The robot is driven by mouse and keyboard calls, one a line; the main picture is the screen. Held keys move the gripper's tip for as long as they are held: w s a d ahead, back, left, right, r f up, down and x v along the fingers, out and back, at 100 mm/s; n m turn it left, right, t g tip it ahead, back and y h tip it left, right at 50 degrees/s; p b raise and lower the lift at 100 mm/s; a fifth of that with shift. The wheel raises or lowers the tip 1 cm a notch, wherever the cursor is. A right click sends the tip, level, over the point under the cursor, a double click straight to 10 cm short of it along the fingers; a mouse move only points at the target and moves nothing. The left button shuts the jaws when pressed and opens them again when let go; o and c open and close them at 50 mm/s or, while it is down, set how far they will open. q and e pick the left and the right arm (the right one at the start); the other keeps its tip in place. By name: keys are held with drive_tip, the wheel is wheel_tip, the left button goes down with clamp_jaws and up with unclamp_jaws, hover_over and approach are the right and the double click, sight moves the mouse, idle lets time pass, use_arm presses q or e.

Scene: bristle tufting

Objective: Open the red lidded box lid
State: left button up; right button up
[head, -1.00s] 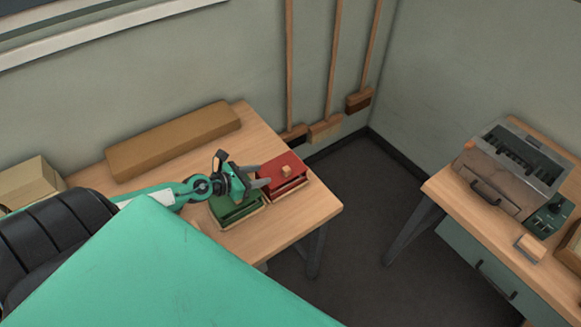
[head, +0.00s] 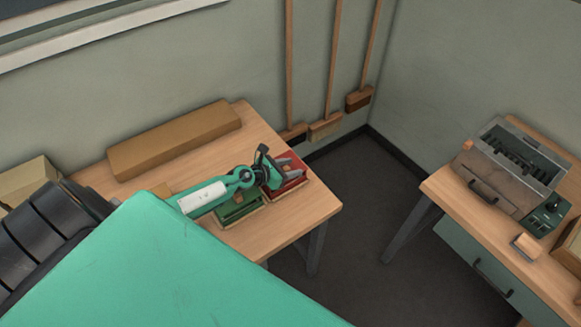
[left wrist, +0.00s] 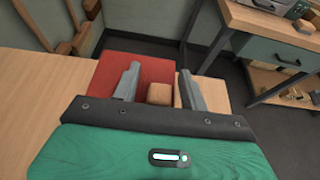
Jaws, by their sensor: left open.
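The red lidded box (head: 291,187) stands near the right end of the wooden table, its top partly hidden by my left gripper in the head view. Its red lid (left wrist: 112,72) looks flat and closed in the left wrist view, with a small wooden knob (left wrist: 159,95) on it. My left gripper (head: 292,172) is over the box. In the left wrist view its two open fingers (left wrist: 160,72) lie either side of the knob, and nothing is held. Whether the fingers are level with the knob is hard to tell. My right gripper is not in view.
A green box (head: 240,211) stands just left of the red box, under my left arm. A long brown block (head: 175,140) lies along the wall. Brooms (head: 325,125) lean behind the table. Another table (head: 450,190) with a machine stands to the right, across open floor.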

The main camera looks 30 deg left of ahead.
use_arm(q)
drive_tip(key=shift+w, duration=0.1)
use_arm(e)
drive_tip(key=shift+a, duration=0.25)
use_arm(q)
clamp_jaws()
